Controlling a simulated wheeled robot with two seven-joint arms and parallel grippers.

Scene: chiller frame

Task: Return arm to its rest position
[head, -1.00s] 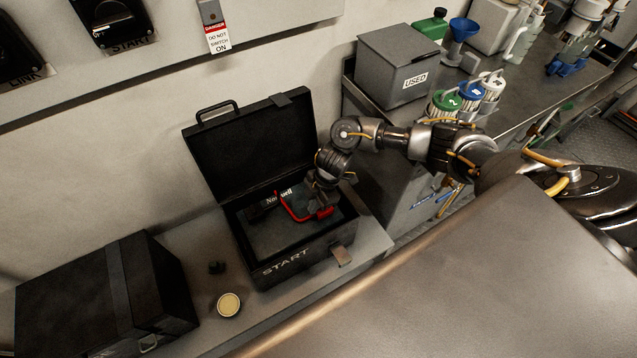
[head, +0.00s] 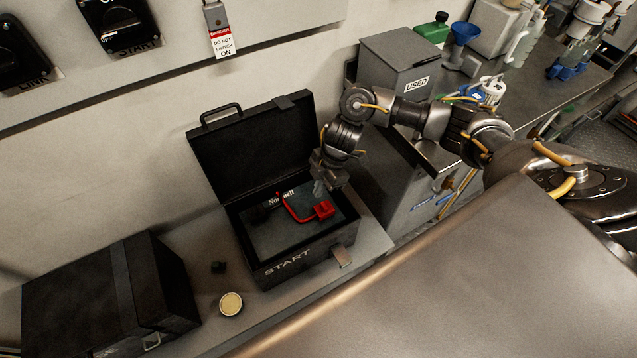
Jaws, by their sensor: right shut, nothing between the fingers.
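My right arm comes in from the right of the head view. Its gripper (head: 322,188) is shut and empty. It hangs over the right part of the open black box marked START (head: 287,262). A red padlock-like item (head: 322,210) with a red loop lies inside the box, just below the fingertips and apart from them as far as I can tell. A dark item with white lettering (head: 272,202) lies beside it in the box. My left gripper is not in view.
The box's raised lid (head: 250,150) stands behind the gripper. A closed black case (head: 110,295), a small dark piece (head: 218,267) and a round pale-topped tin (head: 230,303) are at left. A grey USED bin (head: 398,68) and several bottles stand on the counter behind my arm.

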